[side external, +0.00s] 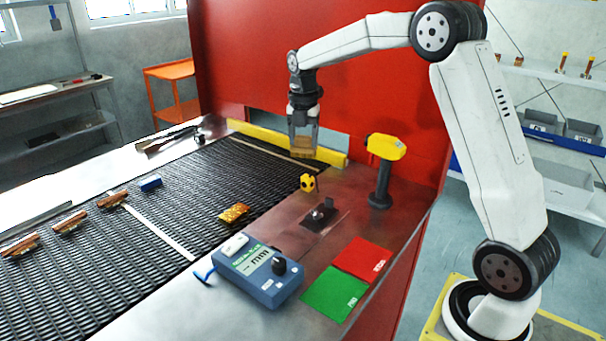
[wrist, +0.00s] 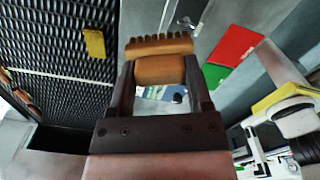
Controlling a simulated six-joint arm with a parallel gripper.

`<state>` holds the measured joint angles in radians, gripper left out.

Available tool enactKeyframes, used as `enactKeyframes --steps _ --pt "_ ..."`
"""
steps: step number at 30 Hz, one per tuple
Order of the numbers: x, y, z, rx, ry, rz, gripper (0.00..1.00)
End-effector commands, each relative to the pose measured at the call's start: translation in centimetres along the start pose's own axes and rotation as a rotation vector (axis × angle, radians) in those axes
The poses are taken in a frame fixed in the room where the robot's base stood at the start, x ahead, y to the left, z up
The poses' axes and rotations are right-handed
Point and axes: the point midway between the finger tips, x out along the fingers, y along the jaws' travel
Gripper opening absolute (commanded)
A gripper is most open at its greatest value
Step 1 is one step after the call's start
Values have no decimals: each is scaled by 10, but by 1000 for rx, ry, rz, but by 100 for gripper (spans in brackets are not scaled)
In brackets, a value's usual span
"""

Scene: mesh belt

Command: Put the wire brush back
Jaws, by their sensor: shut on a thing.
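The wire brush (wrist: 160,68) is a tan wooden block with a toothed edge, clamped between the two dark fingers of my gripper (wrist: 160,88) in the wrist view. In the side view my gripper (side external: 303,128) points down with the brush (side external: 302,146) at its fingertips. It hangs near the far right edge of the black mesh belt (side external: 195,185), by the yellow bar at the red machine. The brush looks clear of the surface below, but its exact height is hard to judge. No resting place for the brush can be identified for sure.
A yellow-headed device on a black stand (side external: 381,170) rises right of my gripper. A small yellow piece (side external: 307,183), dark plate (side external: 322,220), blue meter (side external: 258,270), and red (side external: 364,260) and green (side external: 336,292) mats occupy the bench. A gold piece (side external: 234,213) and copper parts lie on the belt.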

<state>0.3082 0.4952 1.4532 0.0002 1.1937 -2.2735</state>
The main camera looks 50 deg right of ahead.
Motion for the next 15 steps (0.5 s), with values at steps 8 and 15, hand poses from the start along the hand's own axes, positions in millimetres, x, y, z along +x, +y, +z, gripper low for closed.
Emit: enactKeyframes --steps 8,15 --pt "0 -79 12 136 -1 1 17" --pt "6 -144 8 249 -1 1 17"
